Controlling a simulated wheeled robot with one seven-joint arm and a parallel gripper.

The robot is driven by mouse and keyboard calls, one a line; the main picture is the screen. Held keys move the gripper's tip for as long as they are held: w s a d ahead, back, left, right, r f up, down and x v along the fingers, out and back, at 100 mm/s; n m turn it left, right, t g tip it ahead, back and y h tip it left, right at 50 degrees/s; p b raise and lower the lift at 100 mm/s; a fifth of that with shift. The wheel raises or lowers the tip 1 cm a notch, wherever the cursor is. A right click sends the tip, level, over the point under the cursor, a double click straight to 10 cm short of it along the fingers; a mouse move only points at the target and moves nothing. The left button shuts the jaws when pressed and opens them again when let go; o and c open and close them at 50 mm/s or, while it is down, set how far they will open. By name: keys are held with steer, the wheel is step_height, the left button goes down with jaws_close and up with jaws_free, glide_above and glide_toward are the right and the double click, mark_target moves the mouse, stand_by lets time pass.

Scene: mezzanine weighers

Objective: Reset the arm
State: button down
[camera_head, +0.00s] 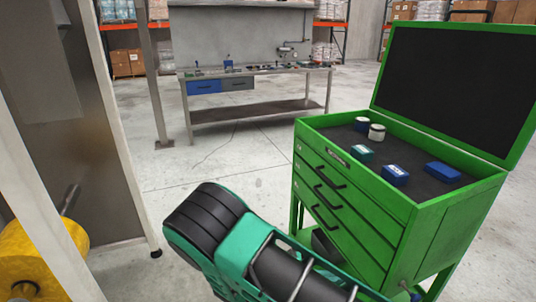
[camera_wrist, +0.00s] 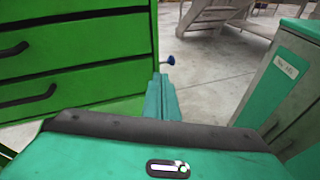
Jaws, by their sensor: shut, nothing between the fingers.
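My gripper (camera_wrist: 165,88) shows in the wrist view as narrow teal fingers, closed together with nothing between them. It is in front of or beside the green drawer cabinet (camera_wrist: 75,65); the gap between them is hard to judge. In the head view my teal and black arm (camera_head: 232,235) is folded low, in front of the green cabinet (camera_head: 345,212). I cannot make out the gripper's fingers in the head view.
The cabinet's lid (camera_head: 455,85) is raised; small blue and teal boxes (camera_head: 393,175) and rolls (camera_head: 377,132) lie on its top. A workbench (camera_head: 260,85) stands behind. A grey frame (camera_head: 125,140) and yellow roll (camera_head: 40,260) are left. Floor between is clear.

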steer(key=s+d+r+m+g+y, duration=0.3)
steer(key=s+d+r+m+y, duration=0.15)
steer(key=d+r+m, duration=0.3)
steer(key=s+d+r+m+g+y, duration=0.3)
steer(key=d+r+m+y, duration=0.25)
steer(key=d+r, duration=0.25)
steer(key=s+d+r+m+t+y, duration=0.2)
steer(key=s+r+m, duration=0.3)
steer(key=s, duration=0.3)
steer(key=s+d+r+m+t+y, duration=0.2)
steer(key=s+r+m+y, duration=0.1)
steer(key=s, duration=0.4)
steer(key=shift+s+d+r+m+t, duration=0.35)
steer(key=shift+r+m, duration=0.55)
steer(key=shift+m, duration=0.3)
